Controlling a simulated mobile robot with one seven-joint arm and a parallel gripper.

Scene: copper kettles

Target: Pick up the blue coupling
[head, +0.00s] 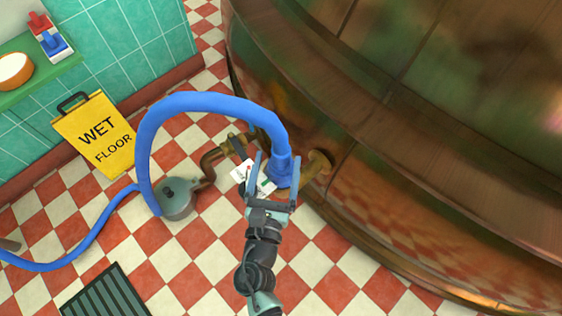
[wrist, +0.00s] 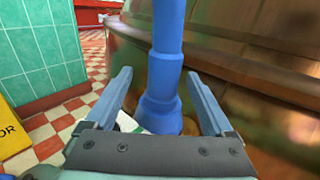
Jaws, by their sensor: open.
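The blue coupling (head: 281,169) is the thicker end piece of a blue hose, beside the copper kettle's brass pipe. In the wrist view the coupling (wrist: 161,108) stands upright between my two fingers, with a gap on each side. My gripper (head: 276,168) is open around it, one finger to the left and one to the right. In the wrist view my gripper (wrist: 164,95) shows both fingers apart. The coupling's lower end is partly hidden by my gripper's palm.
The blue hose (head: 205,102) arches left to a grey pump (head: 177,200). A large copper kettle (head: 400,130) fills the right. A brass pipe stub (head: 320,163) juts close by my gripper. A yellow wet-floor sign (head: 97,132) and a floor grate (head: 105,296) are at left.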

